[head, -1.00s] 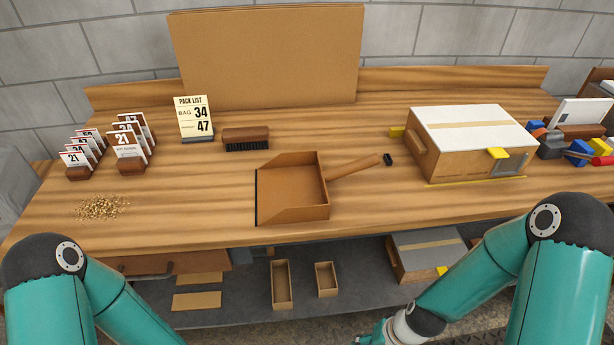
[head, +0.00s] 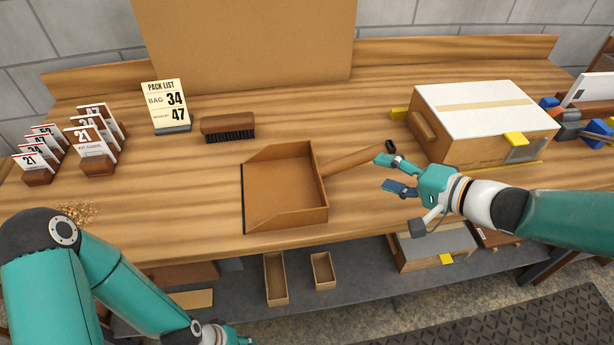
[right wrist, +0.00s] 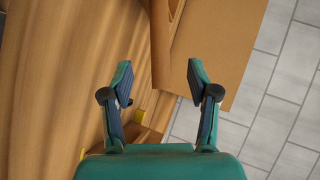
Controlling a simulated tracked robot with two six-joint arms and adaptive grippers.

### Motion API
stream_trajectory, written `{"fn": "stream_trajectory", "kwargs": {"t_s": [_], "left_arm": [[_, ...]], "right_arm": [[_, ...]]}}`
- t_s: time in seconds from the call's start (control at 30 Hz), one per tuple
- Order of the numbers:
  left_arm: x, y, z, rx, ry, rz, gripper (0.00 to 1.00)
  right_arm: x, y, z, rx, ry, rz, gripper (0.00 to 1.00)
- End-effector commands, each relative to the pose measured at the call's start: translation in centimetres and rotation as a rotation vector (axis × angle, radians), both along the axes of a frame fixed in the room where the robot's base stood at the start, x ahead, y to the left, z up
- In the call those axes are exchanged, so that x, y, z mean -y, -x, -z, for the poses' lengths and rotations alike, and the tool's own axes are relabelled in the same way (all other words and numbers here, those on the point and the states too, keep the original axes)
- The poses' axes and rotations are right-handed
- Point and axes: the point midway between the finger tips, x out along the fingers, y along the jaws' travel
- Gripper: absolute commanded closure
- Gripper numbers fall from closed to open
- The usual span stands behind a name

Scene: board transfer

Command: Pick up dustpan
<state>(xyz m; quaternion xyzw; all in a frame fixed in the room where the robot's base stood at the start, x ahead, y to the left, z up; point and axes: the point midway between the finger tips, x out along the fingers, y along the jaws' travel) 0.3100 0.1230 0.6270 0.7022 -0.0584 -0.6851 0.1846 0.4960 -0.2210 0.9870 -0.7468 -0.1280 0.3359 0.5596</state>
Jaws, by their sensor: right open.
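The brown dustpan (head: 285,190) lies on the wooden bench with its open edge to the left. Its wooden handle (head: 350,162) points right and slightly back, with a dark tip. My right gripper (head: 387,174) is open and empty beside the handle's end, its upper finger close to the tip. In the right wrist view, the handle (right wrist: 161,45) shows between and beyond the two open fingers (right wrist: 160,76); I cannot tell if they touch. My left gripper (head: 228,338) is cut off at the bottom edge of the head view, so its fingers are unclear.
A white-topped box (head: 485,120) stands right of the handle, behind my right gripper. A brush (head: 228,127) lies behind the dustpan. A pack list sign (head: 166,107) and card holders (head: 97,150) stand left. Small crumbs (head: 78,212) lie front left.

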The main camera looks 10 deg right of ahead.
Motion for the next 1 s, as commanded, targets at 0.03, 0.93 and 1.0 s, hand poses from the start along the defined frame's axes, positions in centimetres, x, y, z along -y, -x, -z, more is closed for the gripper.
{"fn": "stream_trajectory", "kwargs": {"t_s": [0.03,0.93,1.0], "left_arm": [[0.0,0.0,-0.1,0.0,0.0,0.0,0.6],[0.0,0.0,-1.8,0.001,0.0,0.0,0.6],[0.0,0.0,-1.8,0.001,0.0,0.0,0.6]], "right_arm": [[-0.9,-0.9,0.4,-0.001,-0.003,-0.006,0.4],[-6.3,-8.1,4.0,-0.001,0.002,-0.007,0.4],[-6.3,-8.1,4.0,-0.001,0.003,-0.007,0.4]]}}
